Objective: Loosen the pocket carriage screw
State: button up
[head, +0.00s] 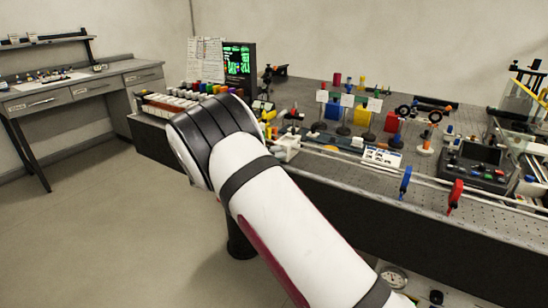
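My white and black arm (285,215) reaches from the bottom toward the bench, its dark end in front of the bench's left part. My gripper does not show; the arm likely hides it. I cannot make out the carriage screw.
A side desk (85,90) stands left. The floor (100,240) between is clear.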

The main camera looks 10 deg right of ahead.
jog(key=v, duration=1.2)
dwell(0.3)
jog(key=s+d+r+m+g+y+p, duration=0.2)
jog(key=s+d+r+m+g+y, duration=0.1)
jog(key=s+d+r+m, duration=0.6)
jog(key=s+d+r+m+g+y+p, duration=0.2)
jog(key=s+d+r+m+g+y, duration=0.25)
jog(key=s+m, duration=0.45)
jog(key=s+r+m+t+y+p, duration=0.2)
jog(key=s+m, duration=0.7)
jog(key=s, duration=0.5)
jog(key=s+r+m+t+y+p, duration=0.2)
jog(key=s+m+y, duration=0.3)
jog(key=s+m, duration=0.4)
jog(key=s+r+t, duration=0.1)
jog(key=s, duration=0.5)
jog(key=shift+s+a+r, duration=0.2)
jog(key=shift+a, duration=0.15)
